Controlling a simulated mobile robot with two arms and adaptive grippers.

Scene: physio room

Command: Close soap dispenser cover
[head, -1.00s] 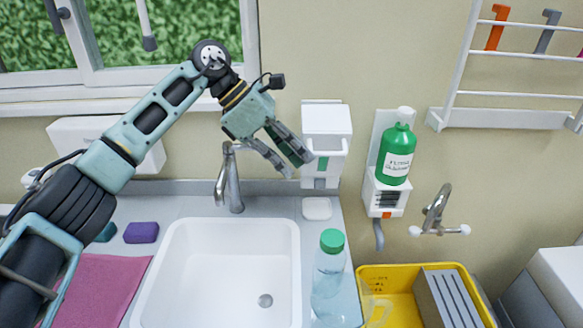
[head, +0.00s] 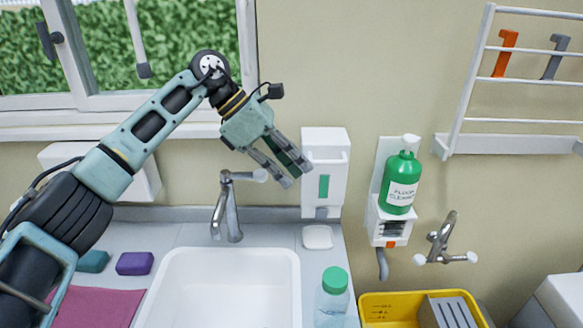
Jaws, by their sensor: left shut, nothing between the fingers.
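The white soap dispenser (head: 338,190) hangs on the wall behind the sink's right end, with a green window strip in its front. Its cover (head: 325,140) now looks upright and flat with the body, with no gap that I can see. My left gripper (head: 295,175) is shut and empty, just left of the dispenser, fingers pointing down and right. Whether the fingertips touch the dispenser's left edge I cannot tell. My right gripper is not in view.
Below are a white soap dish (head: 317,237), a faucet (head: 228,205) and the sink (head: 220,290). A green-capped bottle (head: 333,298) stands at the sink's right. A green cleaner bottle (head: 401,180) sits in a wall holder to the right. A yellow crate (head: 385,308) is lower right.

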